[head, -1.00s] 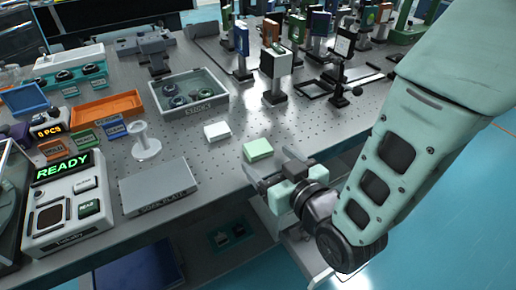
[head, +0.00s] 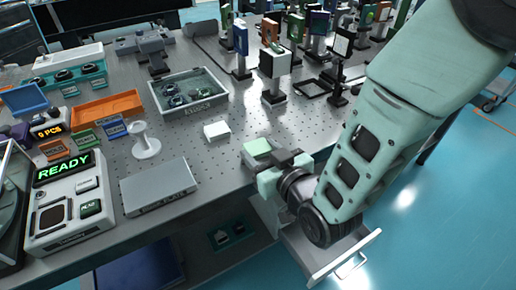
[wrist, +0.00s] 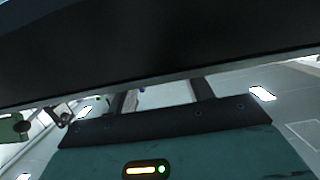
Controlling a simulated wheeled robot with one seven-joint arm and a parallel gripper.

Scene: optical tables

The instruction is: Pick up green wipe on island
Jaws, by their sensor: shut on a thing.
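The green wipe (head: 257,147) is a small pale-green block at the front edge of the perforated table top, right of a similar white block. My gripper (head: 266,157) comes in from the right and is shut on the green wipe. The fingers partly hide its near side. I cannot tell whether the wipe still touches the table. In the wrist view, my gripper (wrist: 161,97) shows two dark fingers below a large dark surface that fills the top. The wipe is not clear there.
The white block (head: 217,131) lies just left of the wipe. A grey box (head: 158,188), a white stand (head: 145,142) and a grey bin (head: 190,92) stand further left. Optical mounts (head: 273,68) stand behind. An open drawer (head: 330,252) juts out below my gripper.

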